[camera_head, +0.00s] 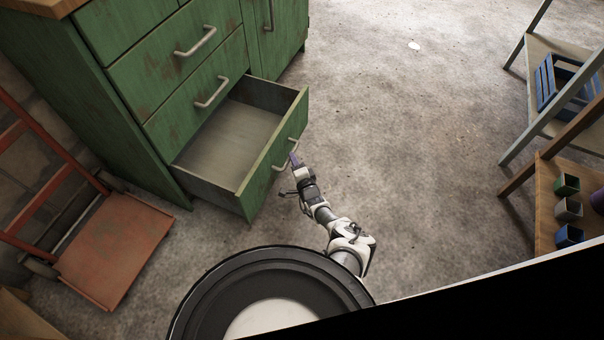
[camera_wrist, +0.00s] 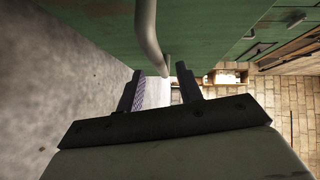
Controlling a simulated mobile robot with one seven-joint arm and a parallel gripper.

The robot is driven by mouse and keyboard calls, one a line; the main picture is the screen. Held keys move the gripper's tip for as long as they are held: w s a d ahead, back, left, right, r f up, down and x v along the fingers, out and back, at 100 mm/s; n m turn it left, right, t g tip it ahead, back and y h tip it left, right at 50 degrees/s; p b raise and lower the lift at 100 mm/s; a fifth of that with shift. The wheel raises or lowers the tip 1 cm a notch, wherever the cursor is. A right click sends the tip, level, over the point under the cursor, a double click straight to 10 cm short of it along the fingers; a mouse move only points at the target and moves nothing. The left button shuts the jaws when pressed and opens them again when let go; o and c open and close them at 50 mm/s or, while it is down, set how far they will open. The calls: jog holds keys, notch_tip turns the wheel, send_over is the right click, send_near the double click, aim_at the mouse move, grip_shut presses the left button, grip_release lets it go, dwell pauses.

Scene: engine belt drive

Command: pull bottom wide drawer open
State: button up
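The bottom wide drawer (camera_head: 258,188) of the green cabinet stands pulled well out, its empty inside showing in the head view. Its grey bar handle (camera_head: 279,167) is on the front panel, and my gripper (camera_head: 294,160) is right beside it. In the wrist view, the drawer front (camera_wrist: 90,25) fills the top, and the handle (camera_wrist: 148,40) runs down toward the space between my fingers. My gripper (camera_wrist: 160,84) is open, its two fingers apart. I cannot tell whether a finger touches the handle.
The cabinet's upper drawers (camera_head: 170,65) are shut. A red hand truck (camera_head: 115,245) stands at the left. A shelf (camera_head: 545,205) with small pots and a blue crate (camera_head: 560,85) stand at the right. The concrete floor (camera_head: 410,150) between is clear.

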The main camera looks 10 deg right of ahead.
jog(key=s+d+r+p, duration=0.1)
jog(key=s+p, duration=0.3)
jog(key=s, duration=0.5)
jog(key=shift+s+r+p, duration=0.15)
jog(key=shift+p, duration=0.25)
jog(key=shift+d, duration=0.15)
